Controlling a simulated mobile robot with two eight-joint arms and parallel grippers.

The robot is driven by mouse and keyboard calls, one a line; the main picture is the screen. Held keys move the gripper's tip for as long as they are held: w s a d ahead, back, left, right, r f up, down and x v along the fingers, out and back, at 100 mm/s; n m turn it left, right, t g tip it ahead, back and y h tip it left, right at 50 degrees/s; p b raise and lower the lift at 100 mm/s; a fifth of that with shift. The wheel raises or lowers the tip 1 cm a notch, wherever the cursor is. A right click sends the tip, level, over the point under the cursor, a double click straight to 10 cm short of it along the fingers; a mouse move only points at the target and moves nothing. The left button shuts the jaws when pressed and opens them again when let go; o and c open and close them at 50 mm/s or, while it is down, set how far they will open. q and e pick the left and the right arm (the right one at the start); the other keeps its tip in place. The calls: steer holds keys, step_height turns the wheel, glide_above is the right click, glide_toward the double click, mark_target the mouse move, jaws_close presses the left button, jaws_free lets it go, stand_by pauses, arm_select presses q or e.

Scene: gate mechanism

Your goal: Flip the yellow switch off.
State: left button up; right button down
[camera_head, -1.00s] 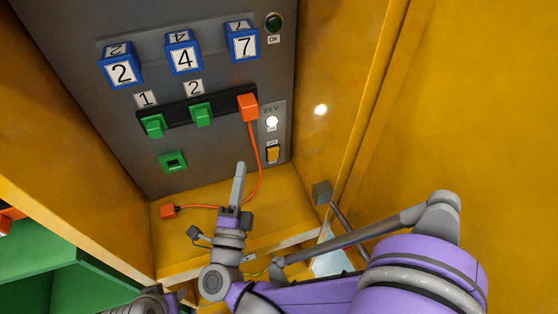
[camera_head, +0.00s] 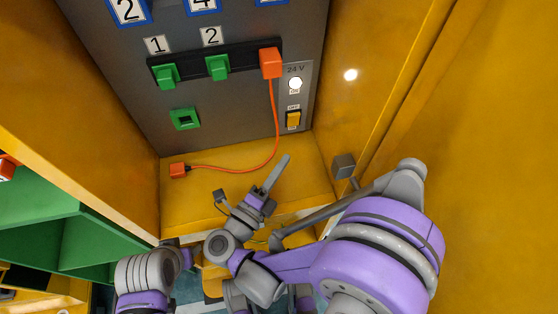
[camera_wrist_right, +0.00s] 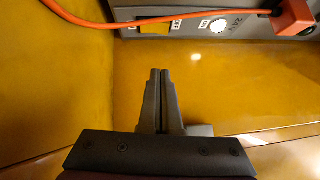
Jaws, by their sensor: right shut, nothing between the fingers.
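The yellow switch (camera_head: 293,119) is on a light grey plate low on the right of the dark panel, under a lit white lamp (camera_head: 295,83) and the "24 V" label. It also shows in the right wrist view, at the top (camera_wrist_right: 154,28). My right gripper (camera_head: 285,158) is shut and empty, below the switch and apart from it, its fingers pointing up and right. In the right wrist view the closed fingers (camera_wrist_right: 160,74) show over the yellow surface. Which way the switch is tipped is hard to tell.
An orange cable (camera_head: 235,170) runs from an orange plug (camera_head: 270,63) to a connector (camera_head: 178,170) on the yellow ledge (camera_head: 190,205). Green plugs (camera_head: 217,68) sit left of it. A grey block (camera_head: 344,165) is on the right wall. Yellow walls enclose both sides.

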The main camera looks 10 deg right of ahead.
mark_target(300, 117)
steer(key=x, duration=0.7)
steer(key=shift+w+d+b, duration=0.2)
steer(key=shift+b, duration=0.1)
steer(key=shift+w+a+r, duration=0.15)
steer(key=shift+w+a, duration=0.05)
steer(key=shift+w, duration=1)
steer(key=shift+w+r, duration=0.1)
steer(key=shift+w, duration=0.4)
steer(key=shift+w+r+n+p, duration=0.3)
steer(key=shift+r+p, duration=0.1)
steer(key=shift+p, duration=0.1)
steer(key=shift+f, duration=0.25)
